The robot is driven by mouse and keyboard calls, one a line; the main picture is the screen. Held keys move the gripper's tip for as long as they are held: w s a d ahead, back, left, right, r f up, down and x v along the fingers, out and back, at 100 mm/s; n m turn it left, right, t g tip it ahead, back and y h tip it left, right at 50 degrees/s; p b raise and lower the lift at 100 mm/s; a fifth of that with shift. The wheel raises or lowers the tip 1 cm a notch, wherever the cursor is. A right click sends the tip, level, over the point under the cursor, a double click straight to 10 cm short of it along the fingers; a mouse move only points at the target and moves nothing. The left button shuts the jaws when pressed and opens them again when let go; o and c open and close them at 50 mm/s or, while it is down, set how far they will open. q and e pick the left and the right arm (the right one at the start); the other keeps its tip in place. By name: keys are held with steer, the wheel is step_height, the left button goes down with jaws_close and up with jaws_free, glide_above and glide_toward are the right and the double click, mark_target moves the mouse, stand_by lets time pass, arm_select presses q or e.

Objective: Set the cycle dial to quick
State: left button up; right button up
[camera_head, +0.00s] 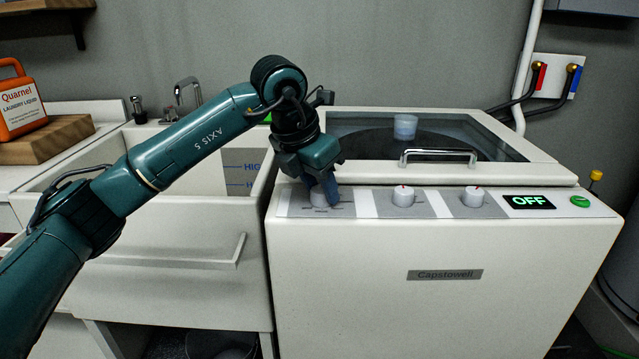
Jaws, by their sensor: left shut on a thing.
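The white top-loading washer (440,310) stands in front of me with three dials along its sloped front panel. My left gripper (322,192) is shut on the leftmost dial (320,199), from above. The gripper covers most of that dial and its pointer, so its setting cannot be read. The middle dial (403,196) and the right dial (473,196) are free, each with a small red mark at the top. The display (528,202) reads OFF in green. A green button (580,201) sits at the panel's right end. My right gripper is not in view.
The washer's glass lid (480,143) is closed, with a handle (439,156) just behind the panel. A white sink (150,150) with a tap (187,92) stands left. An orange laundry liquid bottle (20,107) stands on a wooden block (50,140). Hoses run to the wall at right.

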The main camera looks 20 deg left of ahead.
arm_select(q)
steer(key=shift+m, duration=0.3)
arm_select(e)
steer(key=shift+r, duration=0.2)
arm_select(q)
steer(key=shift+r+m+h+p, duration=0.1)
steer(key=shift+m+h+p, duration=0.2)
steer(key=shift+m+p, duration=0.15)
steer(key=shift+m+g+p, duration=0.3)
steer(key=shift+m+p, duration=0.05)
steer(key=shift+m, duration=0.4)
steer(key=shift+w+a+m+g+h+p, duration=0.1)
steer(key=shift+m+g+h+p, duration=0.35)
steer(key=shift+m, duration=0.75)
steer(key=shift+m+p, duration=0.55)
steer(key=shift+m, duration=0.15)
steer(key=shift+m+g+h, duration=0.25)
steer(key=shift+m, duration=0.05)
steer(key=shift+w+m+p, duration=0.1)
steer(key=shift+m+p, duration=0.25)
steer(key=shift+m, duration=0.15)
steer(key=shift+m+g, duration=0.3)
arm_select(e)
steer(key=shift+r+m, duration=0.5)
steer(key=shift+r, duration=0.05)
